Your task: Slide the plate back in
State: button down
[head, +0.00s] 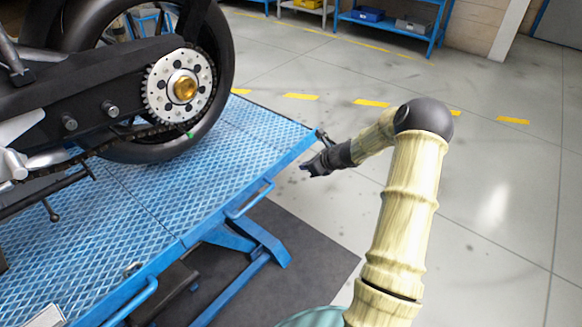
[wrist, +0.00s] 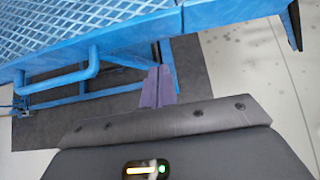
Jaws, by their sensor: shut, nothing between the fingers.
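The blue diamond-tread deck of the lift (head: 215,185) carries the motorcycle's rear wheel, and thin seams divide it into panels. I cannot tell which panel is the loose plate or whether one is slid out. My gripper (head: 308,168) is beside the deck's right edge, near its far right corner. In the wrist view my gripper (wrist: 158,88) is shut and empty, its dark fingers together just short of the blue deck edge (wrist: 130,35). A blue bar handle (head: 250,200) sticks out from the deck's side; a handle (wrist: 70,78) also shows left of the fingers in the wrist view.
The motorcycle's rear wheel (head: 222,75) and sprocket (head: 180,88) stand on the deck. Blue lift legs (head: 255,245) stand on a dark mat (head: 315,250) below. The grey floor (head: 490,200) to the right is clear. Blue shelving (head: 390,25) stands far back.

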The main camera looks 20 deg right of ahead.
jog(key=v, duration=0.6)
jog(key=shift+s+r, duration=0.3)
jog(key=shift+a, duration=0.1)
jog(key=s+a+r+n+g+h, duration=0.1)
jog(key=s+a+r+n+g, duration=0.15)
jog(key=s+a+n, duration=0.4)
jog(key=s+a+r+n+g, duration=0.25)
jog(key=s+a+n, duration=0.25)
jog(key=a+n, duration=0.25)
jog(key=s+a+r+n+h, duration=0.2)
jog(key=s+n, duration=0.5)
jog(key=n, duration=0.1)
jog(key=s+a+r+n+h, duration=0.2)
jog(key=s+n, duration=0.6)
notch_tip(320, 180, up, 15)
jog(key=p, duration=1.5)
jog(key=shift+w+f+g, duration=0.25)
jog(key=shift+w+g, duration=0.15)
